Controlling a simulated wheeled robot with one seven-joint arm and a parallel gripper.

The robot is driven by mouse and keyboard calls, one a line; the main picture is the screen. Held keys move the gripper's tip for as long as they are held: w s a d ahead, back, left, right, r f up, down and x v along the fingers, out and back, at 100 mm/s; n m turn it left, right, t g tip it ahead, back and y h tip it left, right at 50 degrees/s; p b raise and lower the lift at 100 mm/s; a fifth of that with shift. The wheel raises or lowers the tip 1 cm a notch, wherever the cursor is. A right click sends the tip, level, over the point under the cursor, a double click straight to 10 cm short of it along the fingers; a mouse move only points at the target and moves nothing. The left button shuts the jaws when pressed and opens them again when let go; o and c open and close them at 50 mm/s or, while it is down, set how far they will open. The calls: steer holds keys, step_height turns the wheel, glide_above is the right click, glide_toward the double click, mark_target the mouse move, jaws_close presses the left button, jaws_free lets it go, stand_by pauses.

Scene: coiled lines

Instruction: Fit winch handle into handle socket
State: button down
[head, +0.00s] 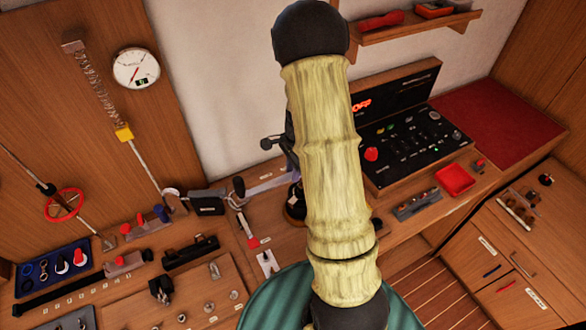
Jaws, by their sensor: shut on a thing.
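My arm, with its pale ribbed sleeve, crosses the middle of the head view and hides most of my gripper. Dark grey parts of my gripper (288,152) show at the arm's left edge, above the bench. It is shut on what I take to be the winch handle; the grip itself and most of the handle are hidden. Under these parts a dark round fitting with a brass-coloured edge (294,207) stands on the bench, partly covered by the arm. I cannot tell whether it is the handle socket, or whether the handle touches it.
A metal lever with a red end (252,242) and a black box (207,203) lie left of the arm. A control panel (405,135) and red tray (455,179) are at right. A gauge (136,68) and spring (92,83) are on the wall.

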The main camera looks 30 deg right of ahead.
steer(key=shift+f+b, duration=1.05)
steer(key=shift+f, duration=0.65)
steer(key=shift+f+b, duration=0.85)
steer(key=shift+f, duration=0.45)
steer(key=c, duration=0.8)
jaws_free()
step_height(320, 180, up, 5)
steer(key=p, duration=0.4)
steer(key=shift+a+r, duration=0.1)
step_height(320, 180, up, 17)
steer(key=d+b, duration=0.2)
steer(key=b, duration=0.1)
steer(key=shift+b, duration=0.4)
